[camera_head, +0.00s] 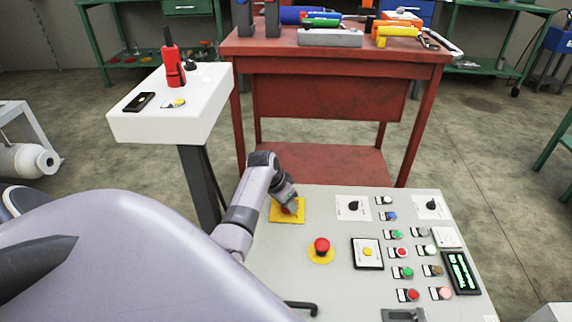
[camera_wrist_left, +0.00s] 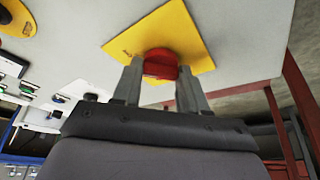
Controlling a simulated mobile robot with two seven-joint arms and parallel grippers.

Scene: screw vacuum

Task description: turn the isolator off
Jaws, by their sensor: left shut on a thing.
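The isolator is a red knob (camera_wrist_left: 160,65) on a square yellow plate (camera_head: 287,213) at the far left corner of the grey control panel (camera_head: 300,245). In the left wrist view its yellow plate (camera_wrist_left: 172,35) fills the top middle. My left gripper (camera_wrist_left: 160,80) has a finger on each side of the red knob and is shut on it. In the head view my left gripper (camera_head: 290,203) covers most of the knob, so its turned position is hard to tell. My right gripper is not in view.
A red emergency button (camera_head: 322,245) on a round yellow plate is close to the isolator. Several buttons, two black selector knobs and a green display (camera_head: 460,272) fill the panel's right side. A white stand (camera_head: 190,118) and a red workbench (camera_head: 335,55) stand behind.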

